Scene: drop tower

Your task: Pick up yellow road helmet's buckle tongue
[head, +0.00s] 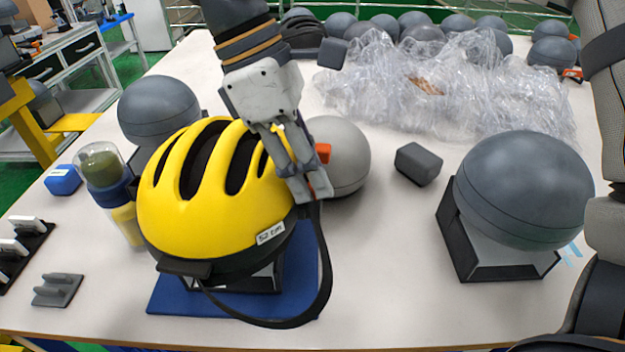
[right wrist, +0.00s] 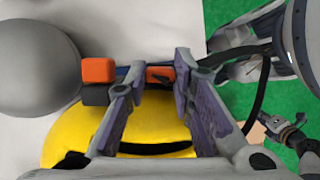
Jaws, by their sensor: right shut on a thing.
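The yellow road helmet (head: 210,180) sits on a stand on a blue mat (head: 180,295), at the left front of the table. It also shows at the bottom of the right wrist view (right wrist: 70,132). My right gripper (head: 315,192) comes down beside the helmet's right side. In the right wrist view its fingertips (right wrist: 160,78) are shut on a small orange piece, which looks like the helmet's buckle tongue (right wrist: 160,74). The fingers partly hide it. A black strap (head: 326,265) runs from the fingertips down in a loop to the helmet's front underside.
A light grey head form (head: 342,158) with an orange block stands just behind my right gripper. A dark grey dome (head: 525,190) on a stand is at right, a dark block (head: 418,164) between. Clear plastic wrap (head: 450,90) lies behind. The table's front middle is clear.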

